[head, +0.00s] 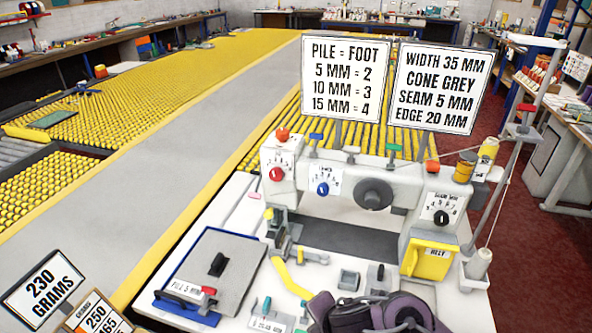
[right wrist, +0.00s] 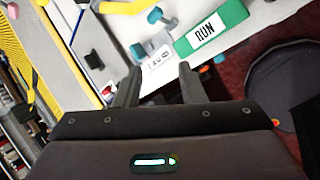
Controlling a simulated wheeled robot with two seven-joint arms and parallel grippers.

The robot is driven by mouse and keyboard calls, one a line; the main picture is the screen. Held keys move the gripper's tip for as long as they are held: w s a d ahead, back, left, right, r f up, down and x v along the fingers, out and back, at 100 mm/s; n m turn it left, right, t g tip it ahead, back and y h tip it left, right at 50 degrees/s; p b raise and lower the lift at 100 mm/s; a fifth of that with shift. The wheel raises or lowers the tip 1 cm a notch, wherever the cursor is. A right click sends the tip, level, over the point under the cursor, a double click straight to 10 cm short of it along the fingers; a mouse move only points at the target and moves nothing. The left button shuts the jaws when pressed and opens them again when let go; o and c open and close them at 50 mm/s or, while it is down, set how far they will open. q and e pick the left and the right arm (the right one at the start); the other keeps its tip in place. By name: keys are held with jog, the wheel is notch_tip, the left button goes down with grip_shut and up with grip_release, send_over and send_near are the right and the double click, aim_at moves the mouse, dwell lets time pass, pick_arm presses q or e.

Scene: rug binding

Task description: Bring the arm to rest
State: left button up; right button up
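My right gripper (right wrist: 161,70) shows in the right wrist view with its two dark fingers spread apart. Nothing is between the fingertips, and the front edge of the white machine bed lies beyond them. In the head view a dark purple part of my arm (head: 375,313) is at the bottom, over the front of the bed; its fingertips cannot be made out there. My left gripper is in neither view. The white sewing machine (head: 337,183) stands behind my arm, with knobs and a yellow plate (head: 428,259).
A green RUN plate (right wrist: 211,29) is close beyond the fingers. Small blocks and levers (head: 348,280) stand on the bed near my arm. A grey pad (head: 217,265) lies left. Two sign boards (head: 341,78) rise behind the machine. A thread stand (head: 505,150) is right. Red floor (head: 540,255) is open at right.

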jog(key=s+d+r+m+g+h, duration=0.1)
jog(key=s+d+m, duration=0.55)
jog(key=m, duration=0.55)
jog(key=s+d+m+g+h, duration=0.1)
jog(key=s+d+m+g, duration=0.1)
jog(key=s+d+m, duration=0.7)
notch_tip(320, 180, down, 36)
jog(key=m+g+b, duration=0.1)
jog(key=m+b, duration=0.1)
jog(key=b, duration=0.3)
jog(key=s+d+f+g+b, duration=0.1)
jog(key=s+d+f+b, duration=0.1)
jog(key=s+f, duration=1.6)
jog(key=shift+s+d+f+h+b, duration=0.2)
jog(key=shift+d+f+h+b, duration=0.1)
jog(key=shift+f, duration=0.45)
